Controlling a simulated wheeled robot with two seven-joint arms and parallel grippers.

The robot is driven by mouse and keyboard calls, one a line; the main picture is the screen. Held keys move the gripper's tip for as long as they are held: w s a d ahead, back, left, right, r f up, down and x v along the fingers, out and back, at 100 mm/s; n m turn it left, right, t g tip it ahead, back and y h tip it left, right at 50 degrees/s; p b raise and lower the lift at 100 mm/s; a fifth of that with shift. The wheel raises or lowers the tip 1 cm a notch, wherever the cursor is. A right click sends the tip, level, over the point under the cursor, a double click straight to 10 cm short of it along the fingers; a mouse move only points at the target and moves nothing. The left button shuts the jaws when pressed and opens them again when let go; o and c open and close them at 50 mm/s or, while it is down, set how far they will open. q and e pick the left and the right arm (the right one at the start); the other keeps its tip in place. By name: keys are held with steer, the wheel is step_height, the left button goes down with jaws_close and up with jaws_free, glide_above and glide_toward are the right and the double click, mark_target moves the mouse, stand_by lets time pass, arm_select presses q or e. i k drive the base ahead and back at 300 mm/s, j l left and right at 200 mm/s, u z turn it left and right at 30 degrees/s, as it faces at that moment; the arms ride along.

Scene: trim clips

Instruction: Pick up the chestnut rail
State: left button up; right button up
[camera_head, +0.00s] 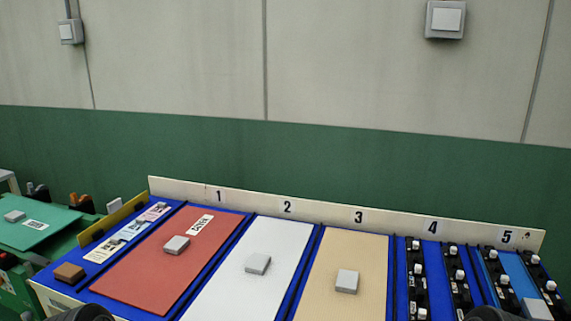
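No long part that I can clearly tell is the chestnut rail shows in the head view. A small brown block (69,272) sits at the table's near left corner. A flat reddish-brown panel (140,274) lies under number 1, with a grey block (177,245) and a white label on it. Dark rounded parts of my own arms just reach into the bottom edge at left and right. The fingers of both grippers are out of view.
A white panel (232,289) and a tan panel (327,297), each bearing a grey block, lie under numbers 2 and 3. Black strips with white-topped clips (415,273) fill sections 4 and 5. A numbered back ledge (260,204) bounds the blue table. A green bench (38,229) stands left.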

mark_target(462, 301)
steer(key=k+j+u, duration=0.15)
steer(key=u, duration=0.35)
steer(key=k+j+u, duration=0.1)
steer(key=j+u, duration=0.2)
steer(key=u, duration=0.15)
steer(key=j+u, duration=0.3)
steer(key=u, duration=0.2)
steer(key=z, duration=2.65)
steer(key=l+u, duration=0.15)
steer(key=u, duration=0.35)
steer(key=l+u, duration=0.75)
steer(key=k+l+u, duration=0.15)
steer(key=l+u, duration=0.25)
steer(key=k+l, duration=0.15)
steer(key=l, duration=0.25)
steer(key=k+l+u, duration=0.1)
steer(key=l, duration=0.3)
steer(key=k+l, duration=0.25)
steer(key=l, duration=0.15)
steer(key=k+l+u, duration=0.15)
steer(key=l, duration=0.25)
